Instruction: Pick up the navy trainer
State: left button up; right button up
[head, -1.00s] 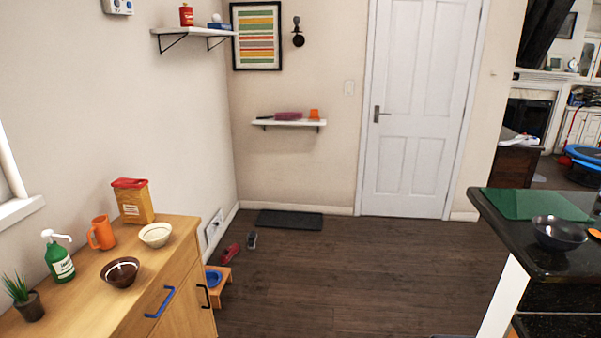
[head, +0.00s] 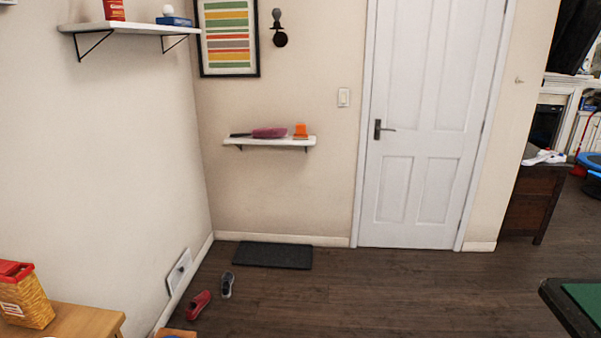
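A dark shoe with a pale edge (head: 227,285), which looks like the navy trainer, lies on the dark wooden floor in the head view, left of centre. It is too small to tell its exact colour. A red shoe (head: 199,305) lies just to its left and a little nearer, apart from it. Neither of my grippers is in view.
A dark mat (head: 273,255) lies behind the shoes along the back wall. A wooden cabinet top (head: 85,314) with a red-lidded container (head: 25,297) is at lower left. A dark counter corner (head: 566,300) is at lower right. The floor between is clear.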

aim_at(226, 281)
jog(key=i+l+u, duration=0.1)
jog(key=i, duration=1.6)
jog(key=i+u, duration=0.2)
jog(key=i, duration=0.4)
jog(key=i+u, duration=0.15)
jog(key=i, duration=0.4)
jog(key=i+l+u, duration=0.2)
jog(key=i, duration=0.35)
jog(key=i+u, duration=0.3)
jog(key=i, duration=0.3)
jog(key=i+l+u, duration=0.15)
jog(key=i+u, duration=0.15)
jog(key=i, duration=0.25)
